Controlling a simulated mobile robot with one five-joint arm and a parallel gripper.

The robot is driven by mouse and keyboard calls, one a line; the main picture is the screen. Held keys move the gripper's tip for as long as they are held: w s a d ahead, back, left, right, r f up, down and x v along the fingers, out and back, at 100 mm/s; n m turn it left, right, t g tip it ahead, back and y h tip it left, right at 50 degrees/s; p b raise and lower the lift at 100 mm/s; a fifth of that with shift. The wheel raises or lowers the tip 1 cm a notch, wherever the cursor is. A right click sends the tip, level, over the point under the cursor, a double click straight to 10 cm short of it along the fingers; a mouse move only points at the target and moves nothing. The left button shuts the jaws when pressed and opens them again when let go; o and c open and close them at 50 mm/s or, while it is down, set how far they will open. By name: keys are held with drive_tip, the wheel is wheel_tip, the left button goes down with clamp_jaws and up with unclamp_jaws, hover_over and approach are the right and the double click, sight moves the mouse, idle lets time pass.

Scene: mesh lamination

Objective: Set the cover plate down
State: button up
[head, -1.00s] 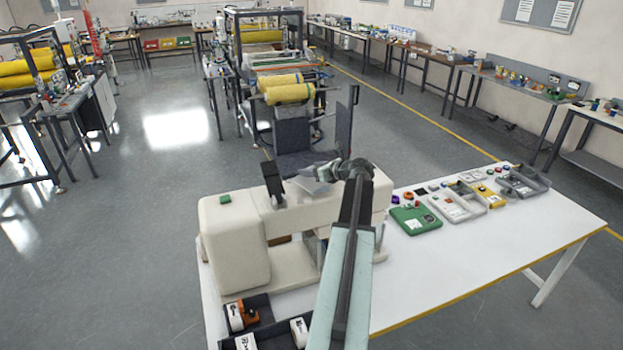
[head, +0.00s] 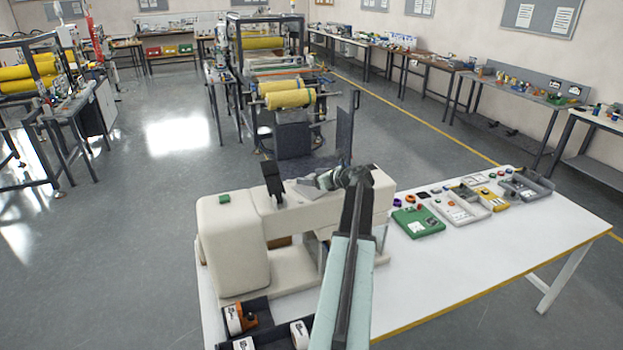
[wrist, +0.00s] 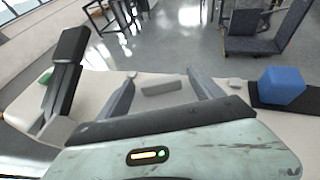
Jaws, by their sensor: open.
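My gripper (wrist: 161,78) is open over the top of the cream sewing-type machine (head: 233,240), with its two fingers apart. In the wrist view a small flat grey piece (wrist: 162,88) lies on the pale machine top between the fingers, apart from both. It may be the cover plate, but I cannot be sure. In the head view my gripper (head: 318,182) hides part of the machine top, and a light grey flat piece (head: 300,190) shows beside it.
The white table (head: 480,248) is clear in front. A green tray (head: 418,222) and several grey and yellow trays stand at its back right. Dark bins (head: 262,335) sit at the lower left. A blue block (wrist: 282,86) is right of the gripper in the wrist view.

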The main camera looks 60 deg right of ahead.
drive_tip(key=shift+r, duration=0.2)
drive_tip(key=p+v, duration=0.5)
drive_tip(key=v, duration=0.6)
drive_tip(key=shift+s, duration=0.2)
drive_tip(key=shift+s+a+r, duration=0.1)
drive_tip(key=shift+s+a, duration=0.05)
drive_tip(key=shift+s, duration=0.15)
